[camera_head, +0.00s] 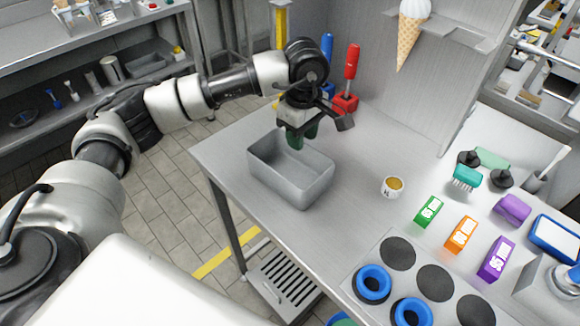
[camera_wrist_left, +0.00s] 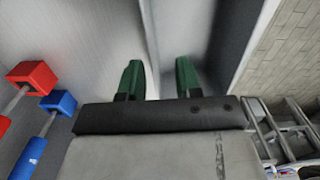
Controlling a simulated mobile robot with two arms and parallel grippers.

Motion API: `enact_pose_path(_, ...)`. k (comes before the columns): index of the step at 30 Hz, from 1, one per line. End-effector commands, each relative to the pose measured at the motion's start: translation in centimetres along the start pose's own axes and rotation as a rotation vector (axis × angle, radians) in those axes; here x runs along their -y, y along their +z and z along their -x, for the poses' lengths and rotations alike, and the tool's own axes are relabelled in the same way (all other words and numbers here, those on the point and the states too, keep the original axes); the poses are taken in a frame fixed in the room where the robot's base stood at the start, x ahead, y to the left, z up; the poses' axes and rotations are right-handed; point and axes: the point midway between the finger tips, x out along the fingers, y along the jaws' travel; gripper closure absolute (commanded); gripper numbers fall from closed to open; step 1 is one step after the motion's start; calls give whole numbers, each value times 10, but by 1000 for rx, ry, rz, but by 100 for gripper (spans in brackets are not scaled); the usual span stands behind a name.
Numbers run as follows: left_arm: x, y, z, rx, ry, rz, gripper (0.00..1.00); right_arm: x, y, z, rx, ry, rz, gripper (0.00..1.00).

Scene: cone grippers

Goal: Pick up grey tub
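The grey tub (camera_head: 283,181) is an open rectangular bin standing upright on the metal table, left of its middle. It looks empty. My left gripper (camera_head: 302,136) points down at the tub's far rim, its two green fingers apart. In the head view one finger shows inside the tub and the other beyond the far wall. In the left wrist view the tub's rim (camera_wrist_left: 152,40) runs between the two fingers (camera_wrist_left: 159,80), with a gap at the fingers. Contact with the wall cannot be told. My right gripper is not in view.
The metal table (camera_head: 345,215) is clear around the tub. A small cup (camera_head: 392,188) stands to the right. Red (camera_head: 351,75) and blue handled tools stand behind the gripper. Green, orange (camera_head: 461,235) and purple blocks and blue rings (camera_head: 372,283) lie at the right and front.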

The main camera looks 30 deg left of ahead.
Motion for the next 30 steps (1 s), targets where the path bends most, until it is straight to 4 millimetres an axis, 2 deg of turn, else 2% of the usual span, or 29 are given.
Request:
enact_pose_path(5,-2,1,-14,1,-2,1,66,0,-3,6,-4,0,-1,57)
enact_pose_path(12,-7,3,-48,1,-2,1,66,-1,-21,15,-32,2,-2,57)
enact_pose_path(15,-8,3,-55,2,-1,0,66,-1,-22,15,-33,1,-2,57)
enact_pose_path(21,-8,2,-56,1,1,0,66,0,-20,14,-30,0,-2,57)
enact_pose_path(23,-8,2,-56,1,1,0,72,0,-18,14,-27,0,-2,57)
enact_pose_path(28,-8,3,-56,1,0,0,98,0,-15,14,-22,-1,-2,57)
enact_pose_path(30,-8,2,-56,1,1,0,100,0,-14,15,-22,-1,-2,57)
